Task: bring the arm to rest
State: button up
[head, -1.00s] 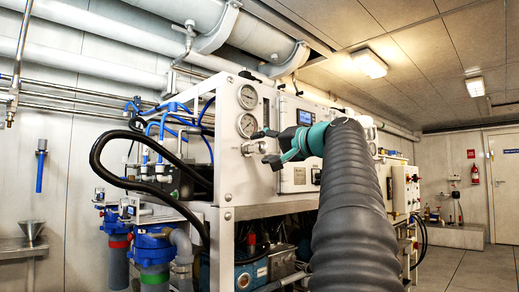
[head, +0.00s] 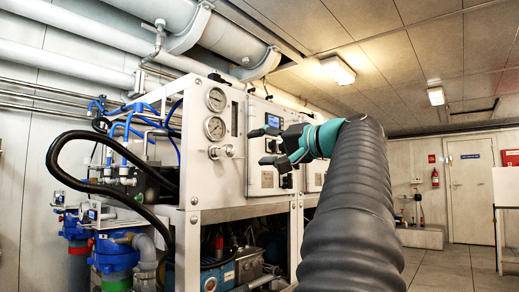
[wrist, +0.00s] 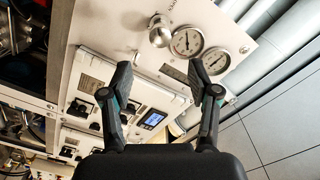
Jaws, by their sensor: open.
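My gripper (head: 268,147) is at the end of my grey-sleeved arm in the head view, in front of the watermaker's white panel (head: 212,171). In the wrist view my gripper (wrist: 160,80) has its two black fingers spread apart, with nothing between them. Beyond the fingertips, the panel shows a metal knob (wrist: 160,31) and two round gauges (wrist: 187,41). In the head view the gauges (head: 215,127) and the knob (head: 222,151) sit left of the fingers. The gripper appears apart from the panel, though the exact gap cannot be told.
Blue filter housings (head: 115,252) and a black hose (head: 62,150) stand at the left. Large pipes (head: 175,22) run overhead. A door (head: 470,190), a fire extinguisher (head: 435,178) and open floor (head: 440,268) lie to the right. A white stand (head: 507,215) is at the right edge.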

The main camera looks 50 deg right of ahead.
jog(key=shift+f, duration=0.1)
jog(key=w+a+f+n+g, duration=0.1)
jog(key=w+a+f+g, duration=0.25)
jog(key=a+f, duration=0.85)
jog(key=w+a+f+g, duration=0.3)
jog(key=a+f+g, duration=0.1)
jog(key=a+f, duration=0.75)
jog(key=s+a+f+n+g, duration=0.1)
jog(key=s+a+f+n, duration=0.2)
jog(key=f, duration=0.7)
jog(key=s+a+f+n+g+h, duration=0.1)
jog(key=s+a+f+n+g, duration=0.1)
jog(key=s+f, duration=0.6)
jog(key=s+a+f+n+g, duration=0.2)
jog(key=s+a+f+n, duration=0.2)
jog(key=f, duration=0.7)
jog(key=shift+s+f+h+p, duration=0.3)
jog(key=shift+s+p, duration=0.1)
jog(key=shift+s, duration=0.55)
